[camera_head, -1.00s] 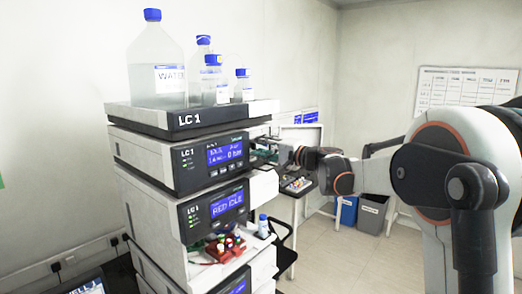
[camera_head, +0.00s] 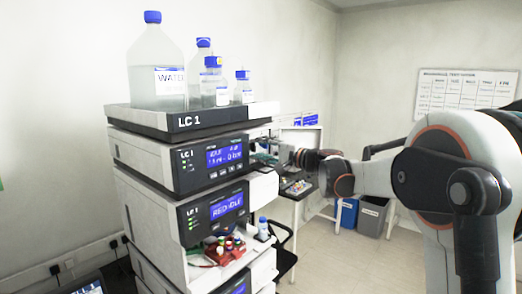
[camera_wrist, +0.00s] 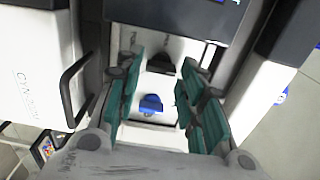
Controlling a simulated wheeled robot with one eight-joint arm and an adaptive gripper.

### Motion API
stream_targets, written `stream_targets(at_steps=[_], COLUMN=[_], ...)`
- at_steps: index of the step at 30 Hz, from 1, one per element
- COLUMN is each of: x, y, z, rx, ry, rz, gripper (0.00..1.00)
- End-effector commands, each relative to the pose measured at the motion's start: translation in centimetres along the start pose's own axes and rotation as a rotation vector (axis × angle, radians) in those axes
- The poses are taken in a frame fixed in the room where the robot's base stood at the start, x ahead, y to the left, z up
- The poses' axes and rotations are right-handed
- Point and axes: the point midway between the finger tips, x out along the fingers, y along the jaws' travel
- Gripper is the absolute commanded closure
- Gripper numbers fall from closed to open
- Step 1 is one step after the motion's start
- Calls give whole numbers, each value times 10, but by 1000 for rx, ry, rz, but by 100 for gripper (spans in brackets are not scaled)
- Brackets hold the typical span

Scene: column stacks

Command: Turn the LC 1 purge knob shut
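The LC 1 stack stands left of centre in the head view, with the LC 1 pump module (camera_head: 150,160) below the bottle tray. In the wrist view a blue knob (camera_wrist: 151,104) sits on a pale surface between my fingers, with a gap to each side. I take it for the purge knob; its open or shut setting cannot be read. A dark fitting (camera_wrist: 162,66) lies just beyond it. My gripper (camera_wrist: 162,85) is open and empty, its green-padded fingers on either side of the knob. In the head view my gripper (camera_head: 270,150) is at the pump's right side, partly hidden.
Solvent bottles, including a large WATER bottle (camera_head: 157,75), stand on the top tray (camera_head: 190,122). A lower module (camera_head: 190,218) reads RED IDLE. A red rack of vials (camera_head: 225,250) and a small blue-capped bottle (camera_head: 263,229) sit below.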

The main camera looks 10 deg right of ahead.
Motion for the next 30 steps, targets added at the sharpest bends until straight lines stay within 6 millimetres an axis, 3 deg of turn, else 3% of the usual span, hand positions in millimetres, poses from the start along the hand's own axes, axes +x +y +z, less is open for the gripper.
stream_targets(at_steps=[11, 24, 30], x=[-8, -90, -114], y=[0, 0, 0], z=[0, -1, -1], rx=[0, 0, 0], ry=[1, 2, 1], rz=[0, 0, 0], gripper=[63, 63, 63])
